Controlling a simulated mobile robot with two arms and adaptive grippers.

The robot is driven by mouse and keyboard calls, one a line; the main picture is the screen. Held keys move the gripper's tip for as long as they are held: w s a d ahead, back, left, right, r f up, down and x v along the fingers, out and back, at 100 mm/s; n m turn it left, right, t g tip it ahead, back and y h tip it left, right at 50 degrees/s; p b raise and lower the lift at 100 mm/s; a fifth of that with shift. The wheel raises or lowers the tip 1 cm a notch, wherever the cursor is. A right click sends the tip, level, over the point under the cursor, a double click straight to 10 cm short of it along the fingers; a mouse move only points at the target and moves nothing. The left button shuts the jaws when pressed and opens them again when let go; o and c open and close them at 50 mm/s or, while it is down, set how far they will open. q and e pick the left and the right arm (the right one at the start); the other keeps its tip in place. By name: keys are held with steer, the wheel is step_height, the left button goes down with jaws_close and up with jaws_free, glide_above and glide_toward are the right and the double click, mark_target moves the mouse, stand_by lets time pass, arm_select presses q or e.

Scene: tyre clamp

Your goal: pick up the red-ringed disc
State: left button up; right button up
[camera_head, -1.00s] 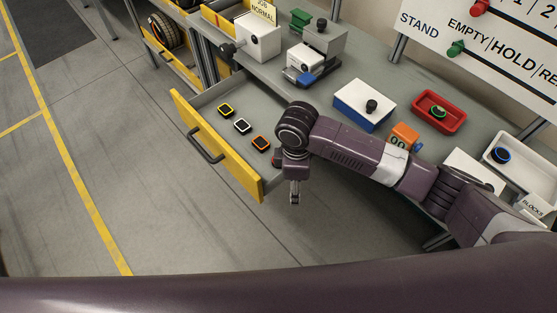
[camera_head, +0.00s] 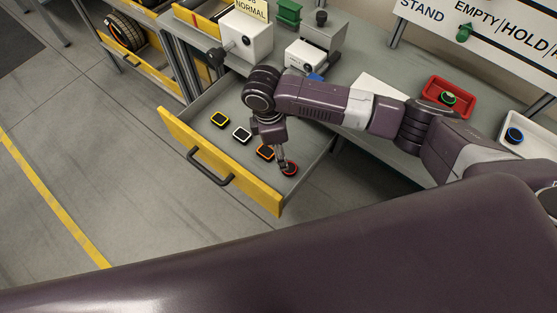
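The red-ringed disc (camera_head: 291,169) is dark with a red rim. It lies in the open yellow-fronted drawer (camera_head: 215,160), at its right end, partly covered by my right gripper. My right gripper (camera_head: 284,165) points down with its fingertips at the disc. Whether the fingers are open or shut on it is too small to tell. My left gripper is not in view.
Orange-ringed (camera_head: 265,152), white-ringed (camera_head: 242,135) and yellow-ringed (camera_head: 219,119) pieces lie in a row beside the disc. On the bench above are a red tray (camera_head: 432,90), a white tray (camera_head: 536,145) and white boxes. Open floor lies left of the drawer.

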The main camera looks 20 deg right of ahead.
mark_target(290, 168)
steer(key=f, duration=0.1)
steer(key=s+d+f, duration=0.1)
steer(key=f+p, duration=0.1)
steer(key=shift+s+d+f, duration=0.25)
steer(key=shift+s+d, duration=0.1)
steer(key=shift+s, duration=0.05)
step_height(290, 168, down, 3)
steer(key=shift+d+r, duration=0.1)
steer(key=shift+r, duration=0.05)
steer(key=shift+f, duration=0.4)
steer(key=c, duration=1)
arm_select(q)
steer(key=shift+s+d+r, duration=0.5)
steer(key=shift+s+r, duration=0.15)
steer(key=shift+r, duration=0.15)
arm_select(e)
steer(key=shift+c, duration=0.7)
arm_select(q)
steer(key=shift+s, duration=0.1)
